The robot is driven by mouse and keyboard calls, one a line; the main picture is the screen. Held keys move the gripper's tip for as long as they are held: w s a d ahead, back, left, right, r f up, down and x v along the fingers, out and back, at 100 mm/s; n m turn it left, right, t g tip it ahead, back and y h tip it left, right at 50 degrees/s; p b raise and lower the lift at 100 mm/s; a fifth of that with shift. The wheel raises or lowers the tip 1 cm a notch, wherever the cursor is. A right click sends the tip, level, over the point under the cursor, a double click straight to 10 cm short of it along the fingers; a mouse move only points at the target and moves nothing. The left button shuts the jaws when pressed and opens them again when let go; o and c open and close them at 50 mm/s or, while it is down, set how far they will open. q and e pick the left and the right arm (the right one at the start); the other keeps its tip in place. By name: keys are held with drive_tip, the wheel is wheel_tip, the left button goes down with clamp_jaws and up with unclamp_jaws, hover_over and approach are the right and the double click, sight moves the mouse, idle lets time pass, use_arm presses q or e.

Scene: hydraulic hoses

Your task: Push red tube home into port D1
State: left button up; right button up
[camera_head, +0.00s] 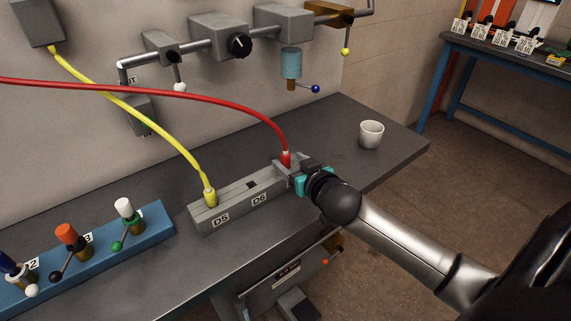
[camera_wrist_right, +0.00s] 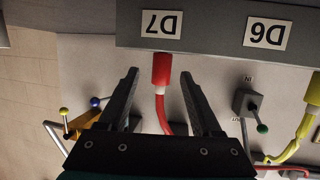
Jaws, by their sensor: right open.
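The red tube (camera_head: 190,94) comes in from the left and bends down to the right end of the grey port block (camera_head: 240,201). Its red end (camera_wrist_right: 161,68) meets the block at the label D7 (camera_wrist_right: 161,25) in the right wrist view; how deep it sits I cannot tell. My right gripper (camera_head: 300,176) is at that end of the block. In the wrist view its two fingers (camera_wrist_right: 159,80) stand open, one on each side of the tube, apart from it. I see no label D1. My left gripper is not in view.
A yellow tube (camera_head: 155,122) ends at D5 on the same block; the D6 hole (camera_head: 252,185) is empty. A blue valve block (camera_head: 95,258) stands to the left, a white cup (camera_head: 371,134) to the right. Pipes and valves line the wall behind.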

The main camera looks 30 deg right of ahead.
sight(287, 161)
drive_tip(key=shift+x, duration=1.5)
drive_tip(key=shift+a, duration=0.15)
clamp_jaws()
